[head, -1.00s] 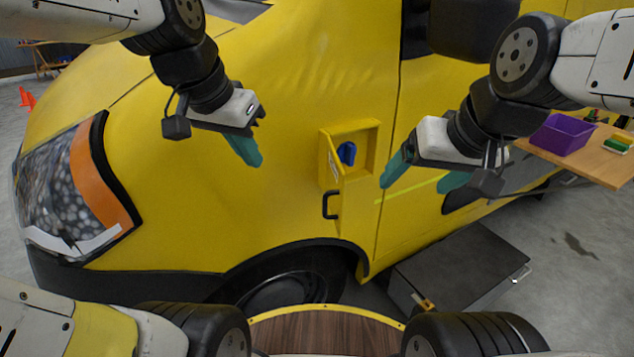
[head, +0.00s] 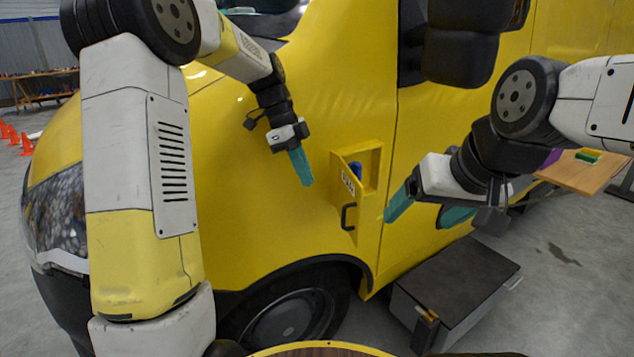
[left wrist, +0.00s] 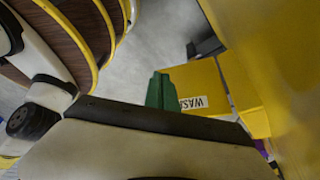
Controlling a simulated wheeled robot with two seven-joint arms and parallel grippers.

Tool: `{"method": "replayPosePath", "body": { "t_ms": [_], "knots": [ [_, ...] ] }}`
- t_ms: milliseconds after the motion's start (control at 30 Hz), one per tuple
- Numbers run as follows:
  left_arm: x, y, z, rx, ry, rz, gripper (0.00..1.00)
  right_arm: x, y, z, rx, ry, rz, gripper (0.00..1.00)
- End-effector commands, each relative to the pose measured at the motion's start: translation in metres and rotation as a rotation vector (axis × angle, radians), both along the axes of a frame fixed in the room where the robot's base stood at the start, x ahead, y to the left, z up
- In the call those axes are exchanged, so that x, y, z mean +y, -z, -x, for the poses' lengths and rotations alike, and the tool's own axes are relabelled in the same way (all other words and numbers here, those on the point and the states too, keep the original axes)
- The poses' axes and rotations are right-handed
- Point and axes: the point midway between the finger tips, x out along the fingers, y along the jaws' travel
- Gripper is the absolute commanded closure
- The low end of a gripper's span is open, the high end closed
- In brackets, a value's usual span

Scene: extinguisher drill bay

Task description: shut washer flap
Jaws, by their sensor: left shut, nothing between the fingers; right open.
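The yellow washer flap (head: 345,193) with a black handle stands partly open on the side of the yellow van. Behind it is a shallow yellow recess (head: 372,165) with a blue part (head: 356,170) inside. In the left wrist view the flap (left wrist: 198,85) shows a white label reading "WAS", the rest cut off. My left gripper (head: 303,168) is shut and empty, to the left of the flap and apart from it. Its green fingers (left wrist: 162,92) show in the left wrist view. My right gripper (head: 400,203) is open, just right of the flap.
The yellow van (head: 290,100) fills the middle, with its front wheel (head: 285,315) below the flap. A dark grey box (head: 460,280) stands on the floor to the right. A wooden table (head: 585,172) is at the far right, and orange cones (head: 14,138) stand at the far left.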

Motion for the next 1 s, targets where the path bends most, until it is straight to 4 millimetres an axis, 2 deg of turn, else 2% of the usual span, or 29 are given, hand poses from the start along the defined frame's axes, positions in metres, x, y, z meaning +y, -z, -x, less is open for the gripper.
{"method": "replayPosePath", "body": {
  "t_ms": [400,600,767,1000],
  "knots": [
    [-0.031,0.081,0.012,0.004,0.000,-0.001,1.00,0.000,0.000,0.000,0.000,0.000,0.000,0.18],
    [-0.058,0.077,0.019,-0.001,0.000,-0.002,1.00,0.000,0.000,0.000,0.000,0.000,0.000,0.18],
    [-0.066,0.077,0.022,-0.001,-0.002,-0.002,1.00,0.000,0.000,0.000,0.000,0.000,0.000,0.18],
    [-0.067,0.077,0.022,0.000,-0.003,-0.002,1.00,0.000,0.000,0.000,0.000,0.000,0.000,0.18]
  ]
}}
